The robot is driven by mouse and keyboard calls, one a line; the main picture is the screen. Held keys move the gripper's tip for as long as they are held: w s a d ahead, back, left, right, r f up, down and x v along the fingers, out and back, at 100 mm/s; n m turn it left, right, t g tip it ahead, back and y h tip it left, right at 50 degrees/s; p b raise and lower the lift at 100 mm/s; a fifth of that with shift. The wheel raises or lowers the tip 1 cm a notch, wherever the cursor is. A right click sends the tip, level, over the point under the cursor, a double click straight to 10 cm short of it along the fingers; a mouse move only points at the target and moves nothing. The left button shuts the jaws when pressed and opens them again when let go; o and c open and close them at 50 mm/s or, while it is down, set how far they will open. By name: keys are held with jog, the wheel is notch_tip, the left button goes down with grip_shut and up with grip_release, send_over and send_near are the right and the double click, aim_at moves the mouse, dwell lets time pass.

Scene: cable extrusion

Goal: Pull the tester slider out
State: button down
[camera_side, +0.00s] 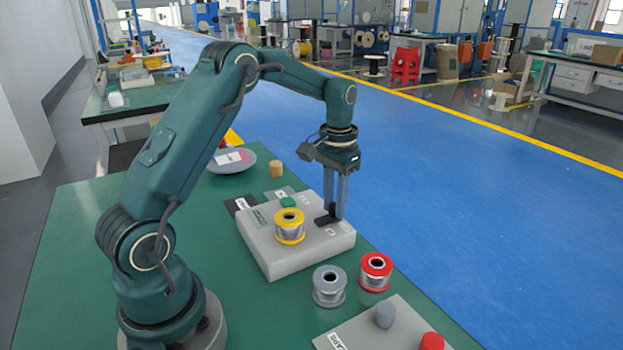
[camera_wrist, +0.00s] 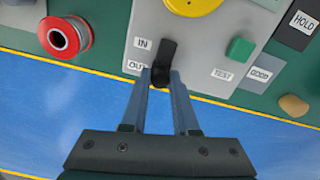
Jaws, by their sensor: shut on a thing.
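The tester (camera_side: 283,250) is a grey box on the green table. Its black slider (camera_side: 326,216) is on the right part of its top. In the wrist view the slider (camera_wrist: 164,58) stands beside the labels IN and OUT, with its lower end level with OUT. My gripper (camera_side: 336,212) points straight down over the tester's right part. It is shut on the slider; in the wrist view my gripper's fingertips (camera_wrist: 161,78) close on the slider's lower end. A yellow-rimmed spool (camera_side: 289,227) stands on the tester, left of the slider. A green TEST button (camera_wrist: 240,49) is also on the tester.
A grey spool (camera_side: 329,287) and a red spool (camera_side: 375,272) stand in front of the tester. A grey plate (camera_side: 372,333) with a grey and a red peg lies at the front right. A round dish (camera_side: 232,162) and a tan cork-like piece (camera_side: 276,169) are behind.

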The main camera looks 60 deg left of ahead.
jog(key=shift+w+r, duration=0.1)
jog(key=shift+w, duration=0.25)
jog(key=c, duration=0.7)
grip_release()
jog(key=shift+s, duration=0.1)
jog(key=shift+r, duration=2.55)
jog(key=shift+d, duration=0.1)
